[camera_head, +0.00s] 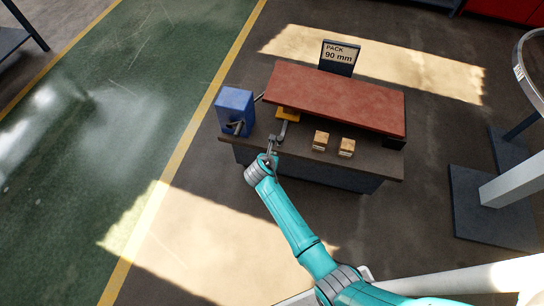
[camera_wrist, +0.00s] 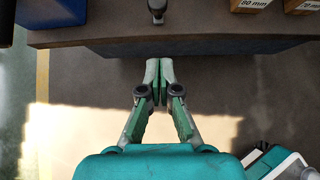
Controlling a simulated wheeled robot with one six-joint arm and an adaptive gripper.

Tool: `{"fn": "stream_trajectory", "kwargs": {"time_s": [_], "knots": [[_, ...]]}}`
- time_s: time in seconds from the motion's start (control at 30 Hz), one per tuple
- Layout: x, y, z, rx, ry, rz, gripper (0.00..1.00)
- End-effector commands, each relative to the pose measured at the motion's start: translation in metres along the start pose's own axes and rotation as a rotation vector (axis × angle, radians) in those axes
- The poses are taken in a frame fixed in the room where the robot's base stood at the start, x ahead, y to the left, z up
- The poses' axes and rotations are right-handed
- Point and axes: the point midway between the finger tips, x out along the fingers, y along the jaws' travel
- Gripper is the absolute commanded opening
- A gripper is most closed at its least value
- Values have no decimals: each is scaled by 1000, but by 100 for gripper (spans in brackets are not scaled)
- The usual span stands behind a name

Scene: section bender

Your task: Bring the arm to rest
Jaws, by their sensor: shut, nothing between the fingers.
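My gripper (camera_head: 271,150) is at the front edge of the dark bench in the head view, at the end of my teal arm. In the wrist view my gripper (camera_wrist: 159,68) has its two green-padded fingers together with nothing between them. Its tips show over the floor, just short of the bench edge (camera_wrist: 110,42). A grey lever handle (camera_head: 282,131) lies beyond the gripper in the head view. What appears to be its knob (camera_wrist: 157,8) shows at the top of the wrist view, apart from the fingers.
The bench (camera_head: 234,145) carries a blue box-shaped unit (camera_head: 235,108), a yellow part (camera_head: 288,113), a large red slab (camera_head: 335,97) and two wooden blocks (camera_head: 320,140). A sign reading "PACK 90 mm" (camera_head: 340,56) stands behind. A grey post and base (camera_head: 485,210) stand right. The floor at left is clear.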

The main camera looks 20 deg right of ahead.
Motion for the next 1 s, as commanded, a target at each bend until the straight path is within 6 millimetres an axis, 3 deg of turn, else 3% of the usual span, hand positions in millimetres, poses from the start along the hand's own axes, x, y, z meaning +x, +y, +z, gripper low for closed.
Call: {"fn": "stream_trajectory", "kwargs": {"time_s": [0.47, 0.67, 1.0], "knots": [[-9, -4, -5, 15, 2, 5, 0], [-21, -32, -44, 193, 17, 72, 0], [-83, -100, -121, 715, 94, 248, 0]]}}
